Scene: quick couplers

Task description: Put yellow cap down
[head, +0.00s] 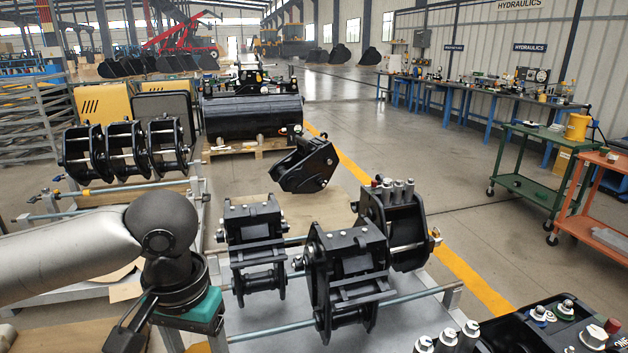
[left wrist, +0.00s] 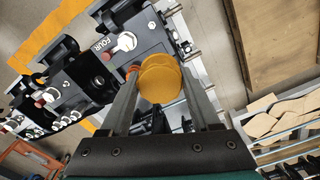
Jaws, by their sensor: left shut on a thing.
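The yellow cap (left wrist: 160,80) is a round, orange-yellow piece in the middle of the left wrist view. My left gripper (left wrist: 154,72) is shut on it, with one finger on each side. Beyond the cap is a black coupler block labelled FOUR (left wrist: 98,48), with a silver fitting (left wrist: 122,43). I cannot tell how far the cap is from the block. In the head view my left arm comes in from the left, and its fingers and the cap are not visible. My right gripper is not in view.
Black couplers (head: 345,265) sit on a rail rack in the middle of the head view. Another black block with fittings (head: 545,330) is at the bottom right. Green (head: 530,190) and orange carts (head: 590,215) stand at the right. The floor between is clear.

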